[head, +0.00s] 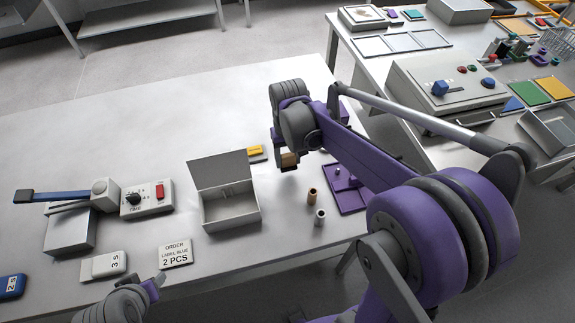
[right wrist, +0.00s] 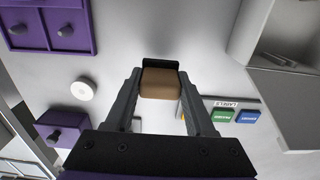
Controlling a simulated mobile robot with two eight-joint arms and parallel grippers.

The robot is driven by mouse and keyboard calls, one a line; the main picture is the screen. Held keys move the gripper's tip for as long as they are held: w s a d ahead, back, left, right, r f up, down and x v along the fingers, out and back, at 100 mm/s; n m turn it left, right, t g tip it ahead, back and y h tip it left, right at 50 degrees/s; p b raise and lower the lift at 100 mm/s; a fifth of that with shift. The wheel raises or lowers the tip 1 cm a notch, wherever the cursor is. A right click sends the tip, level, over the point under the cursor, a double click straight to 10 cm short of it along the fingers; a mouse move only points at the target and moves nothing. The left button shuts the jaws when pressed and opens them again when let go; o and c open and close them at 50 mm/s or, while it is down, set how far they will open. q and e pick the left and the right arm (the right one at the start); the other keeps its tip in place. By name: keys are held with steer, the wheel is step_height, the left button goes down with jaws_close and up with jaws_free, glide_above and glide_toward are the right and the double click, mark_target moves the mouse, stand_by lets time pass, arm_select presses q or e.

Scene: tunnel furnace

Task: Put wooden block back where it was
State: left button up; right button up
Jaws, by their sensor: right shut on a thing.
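The wooden block (head: 289,159) is small and brown. My right gripper (head: 287,166) is shut on it over the right part of the near table. In the right wrist view the block (right wrist: 160,83) sits between the two fingers (right wrist: 160,95), with a dark piece at its far side. The head view does not show clearly whether the block touches the table. My left gripper (head: 157,284) is low at the left, near the table's front edge, apart from the block; its finger opening is unclear.
An open grey box (head: 231,211) stands left of the block. A yellow label piece (head: 255,150) lies behind it. A brown cylinder (head: 312,196), a grey cylinder (head: 320,217) and a purple tray (head: 352,203) are close by. An order card (head: 176,253) lies in front. The table's back is clear.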

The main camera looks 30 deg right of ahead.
mark_target(288, 166)
steer(key=shift+w+f, duration=0.1)
steer(key=shift+f, duration=1.85)
steer(key=shift+f, duration=0.2)
steer(key=o, duration=1.2)
steer(key=shift+r, duration=0.15)
